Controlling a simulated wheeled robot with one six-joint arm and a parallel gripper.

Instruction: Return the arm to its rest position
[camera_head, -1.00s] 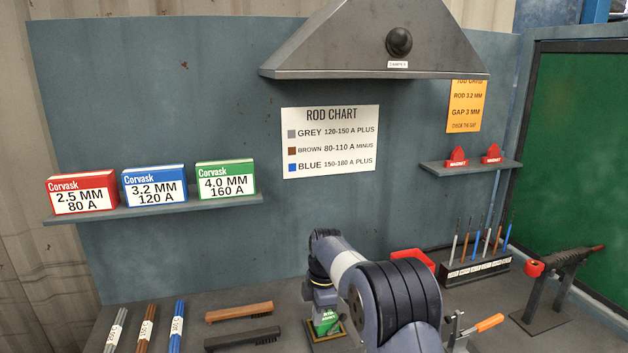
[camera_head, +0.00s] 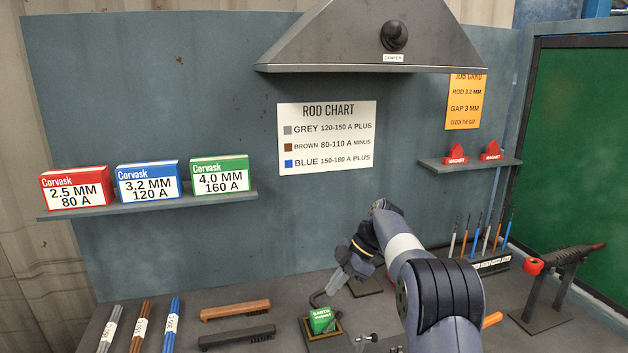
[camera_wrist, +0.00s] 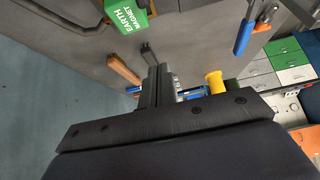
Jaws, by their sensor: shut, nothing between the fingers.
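My arm reaches over the bench from the lower right in the head view. My gripper (camera_head: 338,283) hangs past the bend of the wrist, a little above the bench, up and right of the green earth magnet (camera_head: 321,319). In the wrist view the gripper's dark fingers (camera_wrist: 157,88) are together and hold nothing. The earth magnet also shows at the top of the wrist view (camera_wrist: 127,12). It sits on a small framed plate on the bench, apart from the fingers.
A brown brush (camera_head: 236,310) and a black brush (camera_head: 237,337) lie left of the magnet. Rod bundles (camera_head: 168,325) lie further left. A rod rack (camera_head: 490,264) and a torch on a stand (camera_head: 550,280) are at right. A hood (camera_head: 372,42) overhangs the back.

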